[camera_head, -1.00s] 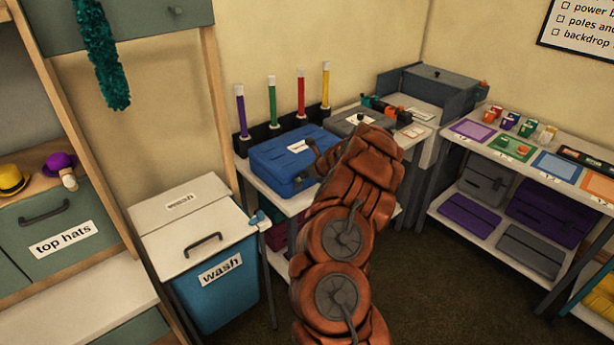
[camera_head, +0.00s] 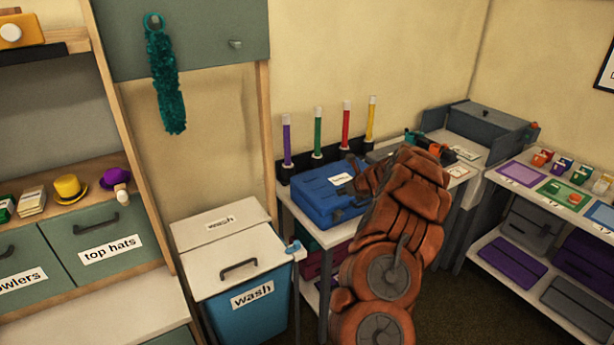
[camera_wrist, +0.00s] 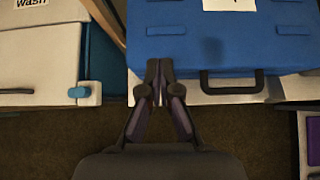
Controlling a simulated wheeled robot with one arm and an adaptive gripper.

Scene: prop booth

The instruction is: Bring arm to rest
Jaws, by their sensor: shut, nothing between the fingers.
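My gripper (camera_wrist: 159,76) shows in the wrist view with its two dark fingers together, empty, over the front edge of the white table. The blue case (camera_wrist: 190,40) with a dark handle lies just beyond the fingertips in that view. In the head view my brown arm reaches up and over the front of the white table, and its bulk hides most of the gripper. The blue case (camera_head: 322,200) is left of the arm there. I cannot tell from these views how high the gripper is above the case.
A blue wash bin (camera_head: 250,312) with a white lid stands left of the table. Several coloured tubes (camera_head: 318,137) stand in a dark rack behind the case. A shelf table (camera_head: 505,259) is at the right. Dark floor (camera_head: 447,310) is clear between the tables.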

